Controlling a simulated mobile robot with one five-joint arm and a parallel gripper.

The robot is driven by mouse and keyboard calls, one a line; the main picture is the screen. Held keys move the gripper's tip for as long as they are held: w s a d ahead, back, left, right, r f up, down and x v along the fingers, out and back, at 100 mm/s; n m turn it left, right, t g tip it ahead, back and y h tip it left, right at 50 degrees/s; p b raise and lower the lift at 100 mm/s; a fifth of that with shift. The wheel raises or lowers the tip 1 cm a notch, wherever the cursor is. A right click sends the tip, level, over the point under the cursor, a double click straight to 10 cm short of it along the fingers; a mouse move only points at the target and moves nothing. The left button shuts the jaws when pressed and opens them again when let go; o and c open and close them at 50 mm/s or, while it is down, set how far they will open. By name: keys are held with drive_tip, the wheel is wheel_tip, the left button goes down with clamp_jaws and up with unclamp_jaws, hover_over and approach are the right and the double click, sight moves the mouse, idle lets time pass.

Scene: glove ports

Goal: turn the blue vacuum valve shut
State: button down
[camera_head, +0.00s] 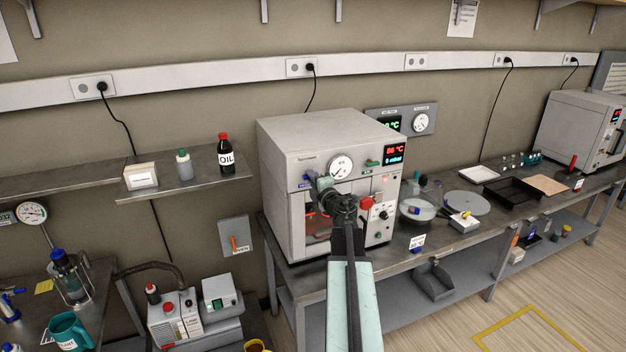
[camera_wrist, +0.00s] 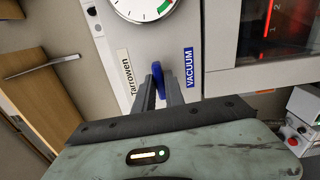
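The blue vacuum valve (camera_wrist: 158,70) is a flat blue handle on the pale front panel of the vacuum oven (camera_head: 285,150), beside the blue VACUUM label (camera_wrist: 189,67). My gripper (camera_wrist: 161,88) has one grey finger on each side of the handle, and the fingers look closed on it. In the head view my gripper (camera_head: 322,188) is at the oven's front, below the round gauge (camera_head: 341,166); my arm hides part of the panel there. The gauge's lower edge (camera_wrist: 145,8) also shows in the wrist view.
The glass oven window is close by. Glassware, trays and a plate (camera_head: 468,203) stand on the bench to the right. A shelf with an oil bottle (camera_head: 226,155) is at left.

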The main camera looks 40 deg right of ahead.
drive_tip(key=shift+m, duration=0.5)
drive_tip(key=c, duration=1.5)
unclamp_jaws()
drive_tip(key=shift+o, duration=0.2)
drive_tip(key=v, duration=0.8)
drive_tip(key=shift+w, duration=0.15)
